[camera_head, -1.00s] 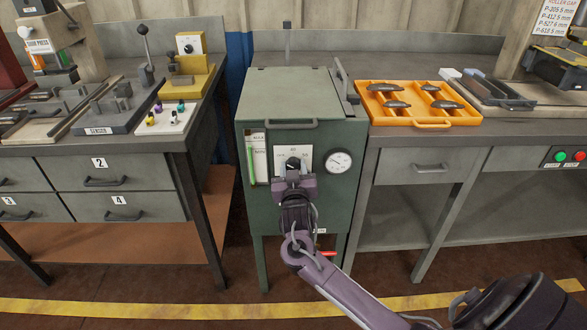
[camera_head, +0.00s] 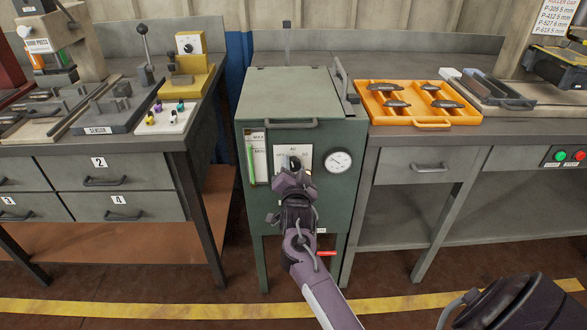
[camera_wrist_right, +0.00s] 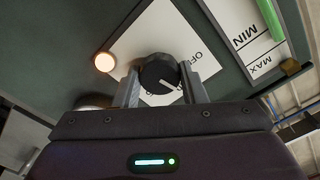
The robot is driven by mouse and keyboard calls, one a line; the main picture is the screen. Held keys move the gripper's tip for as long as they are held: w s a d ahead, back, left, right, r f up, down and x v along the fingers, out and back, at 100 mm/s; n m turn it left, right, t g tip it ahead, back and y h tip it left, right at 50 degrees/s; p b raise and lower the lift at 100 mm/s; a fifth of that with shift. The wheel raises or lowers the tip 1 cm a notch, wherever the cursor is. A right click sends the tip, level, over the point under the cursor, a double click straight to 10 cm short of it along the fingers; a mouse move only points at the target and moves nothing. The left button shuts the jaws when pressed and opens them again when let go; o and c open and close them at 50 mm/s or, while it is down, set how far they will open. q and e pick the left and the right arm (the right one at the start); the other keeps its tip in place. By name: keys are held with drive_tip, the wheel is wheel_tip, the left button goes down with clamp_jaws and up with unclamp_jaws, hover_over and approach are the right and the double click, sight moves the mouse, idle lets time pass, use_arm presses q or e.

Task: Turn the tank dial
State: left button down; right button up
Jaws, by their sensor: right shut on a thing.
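The tank (camera_head: 282,92) is a green metal cabinet with a white dial plate on its front. The tank dial (camera_head: 295,163) is a black knob on that plate, partly hidden by my gripper in the head view. In the right wrist view the dial (camera_wrist_right: 158,72) sits between the two fingers, its white mark towards the lower right. My right gripper (camera_wrist_right: 163,86) is shut on the dial. In the head view the same gripper (camera_head: 295,171) is tilted against the tank front. My left gripper is out of view.
A round gauge (camera_head: 339,161) is right of the dial, and a level strip with a green bar (camera_head: 251,162) is left. A lamp (camera_wrist_right: 104,62) glows in the wrist view. An orange tray (camera_head: 424,122) with several brake shoes is on the right bench.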

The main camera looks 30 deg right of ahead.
drive_tip(key=shift+m, duration=0.6)
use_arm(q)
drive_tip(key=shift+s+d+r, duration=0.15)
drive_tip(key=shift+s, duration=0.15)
use_arm(e)
drive_tip(key=shift+m, duration=0.5)
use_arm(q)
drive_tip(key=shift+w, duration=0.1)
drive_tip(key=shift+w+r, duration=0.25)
use_arm(e)
drive_tip(key=o, duration=1)
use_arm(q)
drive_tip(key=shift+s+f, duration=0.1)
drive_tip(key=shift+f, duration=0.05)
